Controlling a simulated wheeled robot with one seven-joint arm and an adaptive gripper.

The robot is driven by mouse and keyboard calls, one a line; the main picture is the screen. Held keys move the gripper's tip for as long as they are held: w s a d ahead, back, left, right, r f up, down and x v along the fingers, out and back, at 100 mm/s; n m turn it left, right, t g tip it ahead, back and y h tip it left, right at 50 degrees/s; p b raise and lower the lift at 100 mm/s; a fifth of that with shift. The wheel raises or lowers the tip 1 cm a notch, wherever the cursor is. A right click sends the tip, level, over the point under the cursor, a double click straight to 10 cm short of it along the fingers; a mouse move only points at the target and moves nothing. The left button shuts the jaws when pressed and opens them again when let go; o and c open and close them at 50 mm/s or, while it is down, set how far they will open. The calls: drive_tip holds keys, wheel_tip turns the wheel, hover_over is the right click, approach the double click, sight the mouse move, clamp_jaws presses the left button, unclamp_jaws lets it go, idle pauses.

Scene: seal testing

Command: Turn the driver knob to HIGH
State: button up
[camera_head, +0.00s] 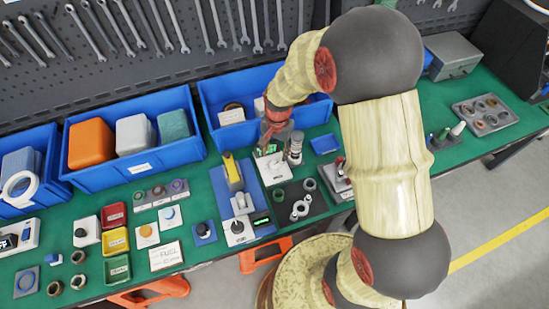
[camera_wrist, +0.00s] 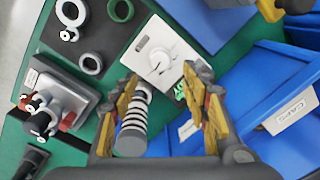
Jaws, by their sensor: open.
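A white plate (camera_wrist: 182,47) with a round white dial (camera_wrist: 160,60), which looks like the driver knob, lies ahead of my fingertips in the wrist view. The dial has a thin dark mark; its lettering is too small to read. In the head view the white unit (camera_head: 274,172) stands on the green bench below my gripper (camera_head: 268,146). My gripper (camera_wrist: 161,76) is open in the wrist view, with its yellow-and-dark fingers apart and nothing between them. The dial appears between the fingertips; I cannot tell whether they touch it.
A ribbed cylinder (camera_wrist: 132,122) stands close beside the left finger in the wrist view. A blue bin (camera_wrist: 262,92) labelled CAPS is on the right. A dark board with rings (camera_wrist: 85,40) and a grey unit with knobs (camera_wrist: 62,97) lie left. In the head view, blue bins (camera_head: 150,168) line the back.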

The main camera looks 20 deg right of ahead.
wheel_tip(320, 180, up, 4)
drive_tip(key=shift+f, duration=0.2)
drive_tip(key=shift+o, duration=0.6)
idle(0.8)
